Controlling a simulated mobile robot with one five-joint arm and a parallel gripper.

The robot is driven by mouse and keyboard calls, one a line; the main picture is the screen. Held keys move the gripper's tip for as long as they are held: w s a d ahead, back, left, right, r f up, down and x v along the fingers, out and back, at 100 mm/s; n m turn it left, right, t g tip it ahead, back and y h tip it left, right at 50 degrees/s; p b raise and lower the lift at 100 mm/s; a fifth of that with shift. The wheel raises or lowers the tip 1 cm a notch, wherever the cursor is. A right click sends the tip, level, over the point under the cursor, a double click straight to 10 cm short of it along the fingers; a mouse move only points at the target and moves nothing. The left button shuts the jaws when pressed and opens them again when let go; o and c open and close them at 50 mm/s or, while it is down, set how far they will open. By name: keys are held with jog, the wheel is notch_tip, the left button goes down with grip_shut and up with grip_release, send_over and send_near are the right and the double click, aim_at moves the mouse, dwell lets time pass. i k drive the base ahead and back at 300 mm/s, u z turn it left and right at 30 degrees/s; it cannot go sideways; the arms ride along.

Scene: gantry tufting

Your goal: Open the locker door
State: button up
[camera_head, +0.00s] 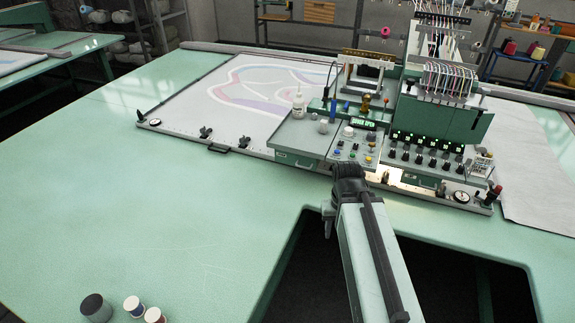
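No door clearly recognisable as a locker door shows. The tufting machine (408,158) stands on the green table. It has a grey box with a closed green front (296,159) at its lower left, and a large green panel (441,124) at its right. I cannot tell whether either one is the locker door. My arm reaches up from the bottom of the picture. My gripper (348,176) is just in front of the button panel (357,147), right of the grey box. Its fingers are dark and small, so their opening cannot be made out. I see nothing held.
The green table (150,200) is mostly clear at the left and has a dark cut-out under my arm. Several thread spools (133,306) stand at the front left. A white cloth (235,98) in a frame lies behind. Shelves with yarn cones (513,47) stand at the back right.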

aim_at(289, 159)
jog(key=u, duration=0.2)
jog(key=i, duration=0.5)
jog(key=u, duration=1.65)
jog(key=k, duration=0.5)
jog(key=u, duration=0.4)
